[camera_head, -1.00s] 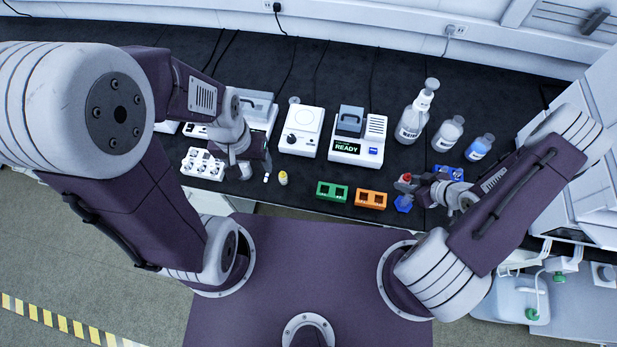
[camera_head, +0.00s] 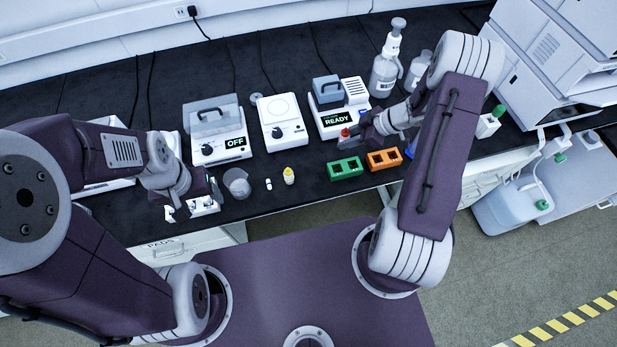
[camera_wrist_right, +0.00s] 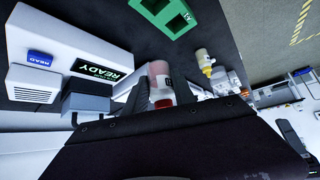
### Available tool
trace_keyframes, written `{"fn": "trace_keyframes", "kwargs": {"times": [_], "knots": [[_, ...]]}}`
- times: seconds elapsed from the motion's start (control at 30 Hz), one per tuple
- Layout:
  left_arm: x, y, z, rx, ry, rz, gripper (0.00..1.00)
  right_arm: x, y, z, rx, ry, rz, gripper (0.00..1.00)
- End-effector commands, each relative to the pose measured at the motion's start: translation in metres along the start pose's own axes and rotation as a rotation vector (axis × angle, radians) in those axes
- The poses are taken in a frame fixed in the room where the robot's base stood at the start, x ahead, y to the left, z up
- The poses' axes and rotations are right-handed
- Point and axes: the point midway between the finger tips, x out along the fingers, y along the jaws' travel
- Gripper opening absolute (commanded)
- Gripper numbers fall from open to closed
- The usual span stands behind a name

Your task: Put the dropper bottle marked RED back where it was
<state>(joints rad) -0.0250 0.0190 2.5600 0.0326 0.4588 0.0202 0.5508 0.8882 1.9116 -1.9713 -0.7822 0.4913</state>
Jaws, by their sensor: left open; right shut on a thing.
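The dropper bottle with a red cap (camera_head: 345,133) is in my right gripper (camera_head: 357,138), held in the air just in front of the READY instrument. In the right wrist view, the pinkish bottle (camera_wrist_right: 159,78) sits between the two dark fingers; its label is too small to read. A dropper bottle with a yellow cap (camera_head: 289,176) stands on the bench. A white rack with round wells (camera_head: 207,206) lies at the left, partly hidden by my left arm. My left gripper (camera_head: 192,209) is open at this rack, and I see nothing in its jaws.
A green block (camera_head: 345,168) and an orange block (camera_head: 383,159) with square holes lie at the bench's front edge; a blue one is mostly hidden by my right arm. A beaker (camera_head: 236,183), the READY instrument (camera_head: 338,119), an OFF instrument (camera_head: 217,140) and a wash bottle (camera_head: 385,75) stand around.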

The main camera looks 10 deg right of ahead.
Motion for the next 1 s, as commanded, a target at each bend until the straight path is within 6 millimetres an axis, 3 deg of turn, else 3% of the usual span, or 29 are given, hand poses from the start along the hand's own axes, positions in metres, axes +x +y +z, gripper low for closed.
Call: {"fn": "trace_keyframes", "kwargs": {"times": [0.07, 0.3, 0.47, 0.67, 0.9, 1.0], "knots": [[0.002, 0.0, 0.0, 0.0, 0.0, 0.0, 0.67, 0.009, -0.007, -0.002, 0.001, 0.001, -0.004, 0.25], [0.019, 0.0, 0.002, 0.0, 0.0, 0.0, 0.67, 0.072, -0.054, -0.01, 0.001, -0.002, -0.01, 0.25], [0.025, -0.001, 0.003, 0.0, 0.0, 0.0, 0.67, 0.1, -0.075, -0.017, 0.0, 0.0, -0.007, 0.25], [0.025, -0.001, 0.003, 0.0, 0.0, 0.0, 0.67, 0.108, -0.08, -0.019, 0.0, -0.001, -0.001, 0.25], [0.03, -0.001, 0.003, 0.0, 0.0, 0.0, 0.67, 0.136, -0.08, 0.005, 0.003, -0.001, -0.002, 0.25], [0.029, -0.001, 0.003, 0.0, 0.0, 0.0, 0.67, 0.138, -0.08, 0.007, 0.001, 0.0, 0.0, 0.25]]}}
